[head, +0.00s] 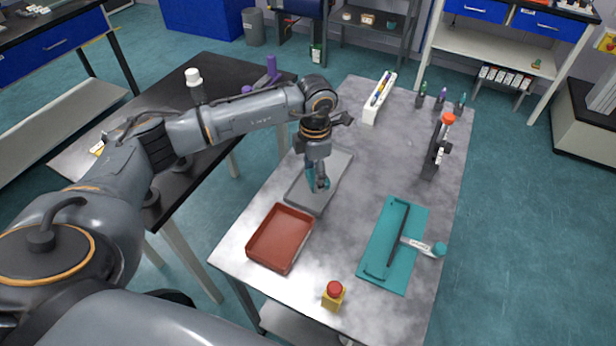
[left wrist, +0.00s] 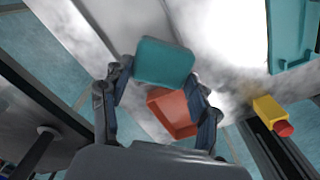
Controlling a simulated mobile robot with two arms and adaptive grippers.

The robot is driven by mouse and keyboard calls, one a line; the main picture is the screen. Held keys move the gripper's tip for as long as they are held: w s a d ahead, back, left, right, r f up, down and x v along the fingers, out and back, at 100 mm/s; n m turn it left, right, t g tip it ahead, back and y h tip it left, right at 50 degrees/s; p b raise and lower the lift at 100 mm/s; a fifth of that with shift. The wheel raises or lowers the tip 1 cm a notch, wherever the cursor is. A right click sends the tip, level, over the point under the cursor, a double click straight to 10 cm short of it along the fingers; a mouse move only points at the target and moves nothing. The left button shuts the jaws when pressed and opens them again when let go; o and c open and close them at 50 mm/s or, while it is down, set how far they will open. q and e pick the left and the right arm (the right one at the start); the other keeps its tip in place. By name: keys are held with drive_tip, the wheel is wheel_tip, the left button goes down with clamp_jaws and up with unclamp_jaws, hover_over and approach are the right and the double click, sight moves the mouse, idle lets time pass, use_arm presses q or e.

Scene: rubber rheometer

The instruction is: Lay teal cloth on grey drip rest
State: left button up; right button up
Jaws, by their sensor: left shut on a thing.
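The grey drip rest (head: 302,197) is a flat grey tray on the marbled bench, behind the red-brown tray. My left gripper (head: 319,184) points down over the rest. It is shut on the teal cloth (head: 311,178), which shows as a small teal patch at the fingers. In the left wrist view the teal cloth (left wrist: 163,62) is a square with rounded corners between the two fingers. I cannot tell whether the cloth touches the rest. My right gripper is in neither view.
A red-brown tray (head: 280,238) lies nearest the rest. A teal tray (head: 379,275) with a dark tool and a white tube is at the right. A yellow block with a red button (head: 333,295) is at the front. A white rack (head: 379,98) and small bottles stand at the back.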

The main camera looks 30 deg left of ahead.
use_arm(q)
drive_tip(key=shift+w+a+f, duration=0.3)
drive_tip(key=shift+a+f, duration=0.4)
drive_tip(key=shift+f, duration=0.1)
drive_tip(key=shift+a+f, duration=0.2)
drive_tip(key=shift+f, duration=0.05)
drive_tip(key=f+p, duration=0.2)
drive_tip(key=f, duration=0.1)
drive_tip(key=shift+w+a, duration=0.15)
drive_tip(key=shift+a, duration=0.15)
drive_tip(key=shift+f, duration=0.4)
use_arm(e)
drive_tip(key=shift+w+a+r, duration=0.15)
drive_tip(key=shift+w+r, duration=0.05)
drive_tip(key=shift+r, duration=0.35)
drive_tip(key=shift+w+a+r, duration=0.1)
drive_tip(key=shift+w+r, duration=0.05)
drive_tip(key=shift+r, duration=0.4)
use_arm(q)
drive_tip(key=shift+f, duration=0.2)
drive_tip(key=o, duration=1)
drive_tip(key=shift+r, duration=0.1)
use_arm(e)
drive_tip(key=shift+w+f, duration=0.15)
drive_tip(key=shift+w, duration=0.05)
